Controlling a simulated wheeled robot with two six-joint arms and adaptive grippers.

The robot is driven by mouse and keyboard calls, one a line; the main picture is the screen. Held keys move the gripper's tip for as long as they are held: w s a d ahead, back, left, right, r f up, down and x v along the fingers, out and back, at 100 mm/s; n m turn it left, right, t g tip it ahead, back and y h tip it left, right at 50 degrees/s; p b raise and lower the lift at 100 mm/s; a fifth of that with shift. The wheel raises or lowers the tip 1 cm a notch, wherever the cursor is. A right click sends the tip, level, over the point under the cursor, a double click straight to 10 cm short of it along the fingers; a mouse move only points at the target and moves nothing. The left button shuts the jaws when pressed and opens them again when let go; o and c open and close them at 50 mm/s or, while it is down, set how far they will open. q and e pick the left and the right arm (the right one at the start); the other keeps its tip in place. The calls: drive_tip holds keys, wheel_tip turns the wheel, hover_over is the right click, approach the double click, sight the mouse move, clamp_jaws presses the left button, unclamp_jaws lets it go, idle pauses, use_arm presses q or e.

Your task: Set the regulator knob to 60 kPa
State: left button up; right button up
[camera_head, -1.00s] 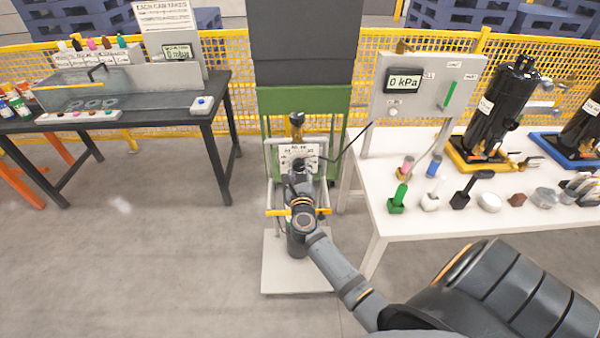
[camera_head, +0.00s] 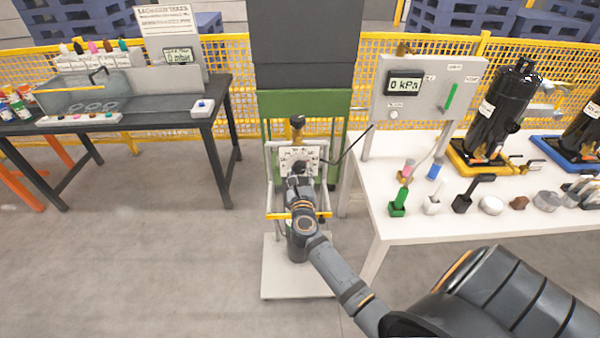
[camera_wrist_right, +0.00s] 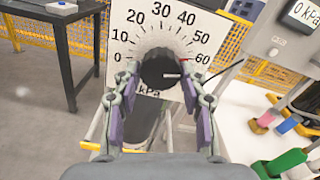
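The dial plate (camera_wrist_right: 178,28) faces me in the right wrist view, with white face and numbers from 0 at left to 60 at right. The black regulator knob (camera_wrist_right: 158,68) sits at its middle; its white pointer line points right, near the 60 side. My right gripper (camera_wrist_right: 161,84) has one finger on each side of the knob, with gaps visible between pads and knob. In the head view, my right gripper (camera_head: 297,172) is in front of the dial plate (camera_head: 312,156) and hides the knob. My left gripper is out of view. The panel display (camera_head: 404,85) reads 0 kPa.
A dark table (camera_head: 222,95) with a water tank is at left. The floor at left is clear.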

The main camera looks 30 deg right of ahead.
drive_tip(key=shift+o, duration=1.3)
drive_tip(key=shift+r, duration=0.1)
drive_tip(key=v, duration=1.2)
